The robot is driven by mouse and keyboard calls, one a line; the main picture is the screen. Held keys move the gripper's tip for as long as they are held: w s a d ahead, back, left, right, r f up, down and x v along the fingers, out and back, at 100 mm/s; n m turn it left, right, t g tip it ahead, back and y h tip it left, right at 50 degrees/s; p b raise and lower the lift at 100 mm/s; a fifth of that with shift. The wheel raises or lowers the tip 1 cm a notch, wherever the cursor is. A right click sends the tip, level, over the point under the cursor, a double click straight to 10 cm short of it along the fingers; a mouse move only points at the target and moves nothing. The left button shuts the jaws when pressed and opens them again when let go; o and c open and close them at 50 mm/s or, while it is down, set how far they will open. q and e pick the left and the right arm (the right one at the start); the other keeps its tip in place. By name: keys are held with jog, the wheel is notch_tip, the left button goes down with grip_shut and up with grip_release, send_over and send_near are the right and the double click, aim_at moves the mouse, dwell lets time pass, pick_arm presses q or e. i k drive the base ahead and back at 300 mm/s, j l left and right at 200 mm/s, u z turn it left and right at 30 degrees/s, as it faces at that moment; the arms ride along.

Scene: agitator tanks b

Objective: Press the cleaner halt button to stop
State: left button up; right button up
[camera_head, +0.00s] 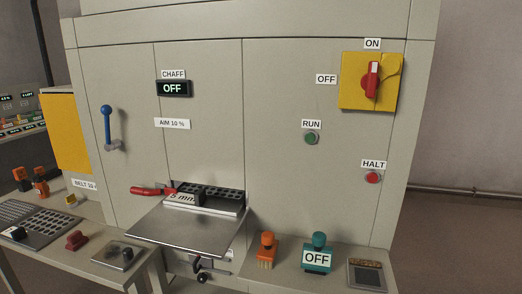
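The red round HALT button (373,178) sits on the lower right of the grey cleaner cabinet (270,130), under a white label HALT (374,164). The green RUN button (311,138) is to its upper left, under a label RUN. A yellow switch plate (386,98) with a red rotary handle (372,79) is above the HALT button; the handle stands upright, towards the label ON. A small display (174,89) under the label CHAFF reads OFF. Neither of my grippers shows in the head view.
A metal tray (185,234) juts out below a red-handled perforated block. A ledge at lower right holds an orange brush (266,251), a teal item (319,242) marked OFF and a small box (366,274). A blue lever (107,127) is on the left. Nothing stands directly before the HALT button.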

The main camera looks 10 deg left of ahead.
aim_at(372, 177)
jog(key=l+u, duration=0.2)
jog(key=l, duration=0.35)
jog(key=l+u, duration=0.2)
jog(key=l, duration=0.35)
jog(key=k+l+u, duration=0.2)
jog(key=l, duration=0.35)
jog(key=k+l+u, duration=0.1)
jog(key=l+u, duration=0.25)
jog(key=l, duration=0.5)
jog(key=l+u, duration=0.35)
jog(key=l, duration=0.5)
jog(key=i+l+u, duration=0.15)
jog(key=l+u, duration=0.2)
jog(key=l, duration=0.7)
jog(key=l+u, duration=0.35)
jog(key=l, duration=0.75)
jog(key=u, duration=0.45)
